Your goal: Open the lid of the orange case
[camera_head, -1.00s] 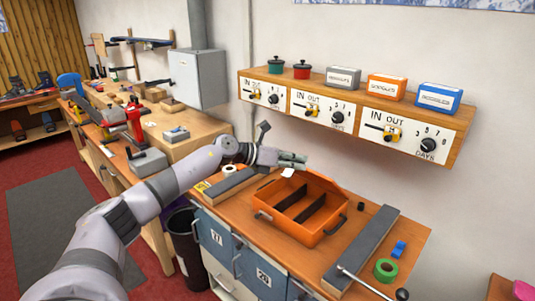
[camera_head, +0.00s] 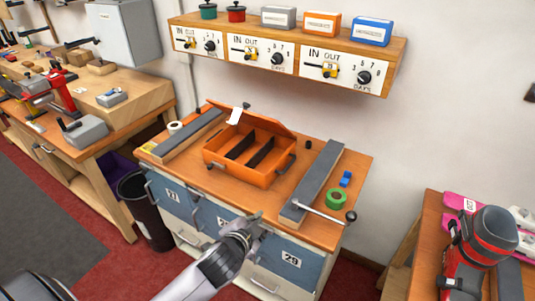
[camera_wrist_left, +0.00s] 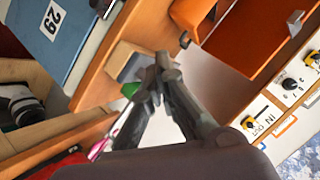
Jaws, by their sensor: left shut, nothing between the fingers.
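The orange case (camera_head: 236,172) stands on the wooden bench, with dark dividers inside and its interior exposed. Its lid (camera_head: 268,128) is raised at the back and tilted, with a white tag (camera_head: 237,116) at its top edge. My left gripper (camera_head: 257,216) is in front of the bench near its front edge, apart from the case, with its fingers shut and empty. In the left wrist view the closed fingertips (camera_wrist_left: 163,65) show, with part of the orange case (camera_wrist_left: 248,38) at upper right. My right gripper is not in view.
A grey bar (camera_head: 313,183) lies right of the case and another (camera_head: 188,135) left of it. A long-handled tool (camera_head: 322,212), green tape (camera_head: 336,198) and a blue piece (camera_head: 346,179) lie at the right. A shelf (camera_head: 290,72) hangs above. A black bin (camera_head: 145,210) stands at the left.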

